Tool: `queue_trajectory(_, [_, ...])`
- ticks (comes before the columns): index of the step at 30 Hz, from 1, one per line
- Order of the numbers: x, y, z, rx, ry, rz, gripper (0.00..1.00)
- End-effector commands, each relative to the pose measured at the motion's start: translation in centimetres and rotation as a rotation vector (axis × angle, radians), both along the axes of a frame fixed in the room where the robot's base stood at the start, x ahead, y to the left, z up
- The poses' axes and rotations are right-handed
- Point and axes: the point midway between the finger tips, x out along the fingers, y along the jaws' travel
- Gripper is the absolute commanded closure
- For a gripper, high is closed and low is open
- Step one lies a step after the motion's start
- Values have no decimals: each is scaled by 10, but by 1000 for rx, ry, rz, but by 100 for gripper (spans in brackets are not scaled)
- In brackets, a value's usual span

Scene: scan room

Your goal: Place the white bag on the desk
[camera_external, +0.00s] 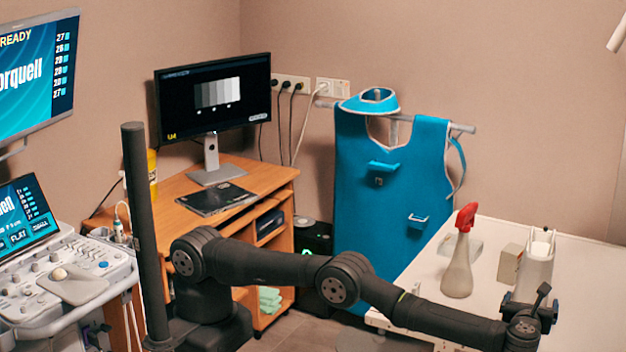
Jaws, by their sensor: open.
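The white bag (536,268) stands upright on the white table at the right, with its top open and pale items sticking out. My gripper (530,301) is open at the near side of the bag's lower part, with dark finger parts to its left and right. I cannot tell whether they touch it. The gripper hides the bag's base. The wooden desk (268,177) stands at the left-centre against the wall, well away from the bag.
A monitor (213,95) and a dark flat book or folder (215,199) are on the desk, with bare wood at its right. A red-topped spray bottle (458,260) and a small beige box (510,263) stand left of the bag. A blue apron (385,200) hangs between desk and table.

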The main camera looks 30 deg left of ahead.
Motion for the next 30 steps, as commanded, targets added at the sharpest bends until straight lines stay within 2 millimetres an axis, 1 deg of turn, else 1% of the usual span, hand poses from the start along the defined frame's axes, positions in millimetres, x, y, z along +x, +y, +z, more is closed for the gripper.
queue_trajectory(1, [-5, 0, 1, 8, -44, 0, 6])
queue_trajectory(4, [-11, -1, 6, 15, -104, 0, 6])
queue_trajectory(6, [-11, 0, 8, 17, -124, 2, 6])
queue_trajectory(8, [-6, 0, 9, 18, -130, 3, 6])
queue_trajectory(11, [11, 3, 9, 20, -130, 5, 6])
queue_trajectory(15, [42, 6, 8, 20, -129, 5, 6])
queue_trajectory(21, [83, 11, 8, 18, -128, 4, 6])
queue_trajectory(24, [98, 12, 7, 19, -127, 2, 6])
queue_trajectory(30, [109, 13, 7, 19, -127, 2, 6])
